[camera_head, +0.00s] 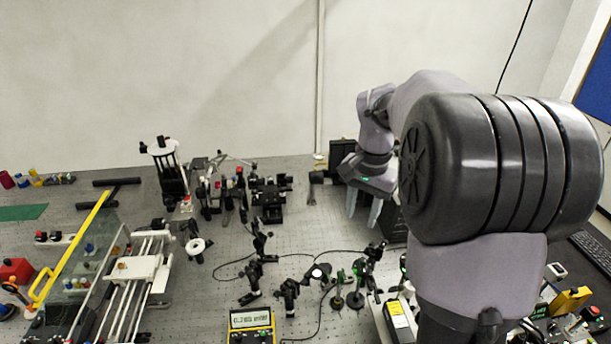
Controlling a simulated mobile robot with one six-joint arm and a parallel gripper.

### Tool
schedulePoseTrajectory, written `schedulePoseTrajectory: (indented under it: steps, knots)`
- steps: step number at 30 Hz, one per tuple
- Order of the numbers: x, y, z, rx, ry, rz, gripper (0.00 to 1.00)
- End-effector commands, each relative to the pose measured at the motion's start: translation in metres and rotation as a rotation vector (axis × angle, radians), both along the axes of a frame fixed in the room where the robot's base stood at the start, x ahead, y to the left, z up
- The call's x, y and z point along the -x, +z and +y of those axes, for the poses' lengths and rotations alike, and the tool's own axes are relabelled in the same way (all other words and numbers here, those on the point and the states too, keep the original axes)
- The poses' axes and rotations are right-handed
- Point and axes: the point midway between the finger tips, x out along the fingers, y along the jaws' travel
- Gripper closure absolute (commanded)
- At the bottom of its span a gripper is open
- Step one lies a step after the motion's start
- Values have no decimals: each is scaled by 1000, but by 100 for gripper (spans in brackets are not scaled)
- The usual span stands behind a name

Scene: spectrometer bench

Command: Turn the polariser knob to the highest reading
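My gripper (364,208) hangs above the right part of the optical bench with its two pale fingers pointing down and apart. It is open, and I see nothing between the fingers. Several small black optic mounts (258,240) stand on posts across the middle of the bench. I cannot tell which of them carries the polariser knob. A yellow-cased meter (250,322) with a lit display stands at the front edge of the picture; its digits are too small to read surely. My arm hides part of the bench at the right.
A rail frame with a white carriage (140,268) and a yellow-handled clear panel (75,262) fill the left. A dark box (392,222) stands behind my gripper. Black cables (232,262) cross the bench. Bare perforated bench (310,225) shows in the middle.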

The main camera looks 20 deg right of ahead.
Motion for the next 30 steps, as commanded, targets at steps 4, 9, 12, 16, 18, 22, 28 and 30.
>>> schedulePoseTrajectory:
  steps: [4,9,12,16,18,22,28,30]
  knots:
    - [-10,-4,-37,-5,-75,60,61]
    - [-11,-32,-40,-6,-82,67,61]
    - [-10,-59,-40,-7,-81,69,61]
    - [-10,-95,-39,-7,-80,68,61]
    - [-10,-114,-39,-8,-81,67,61]
    - [-10,-146,-39,-8,-80,67,61]
    - [-11,-176,-39,-6,-79,64,61]
    - [-11,-181,-39,-6,-80,64,61]
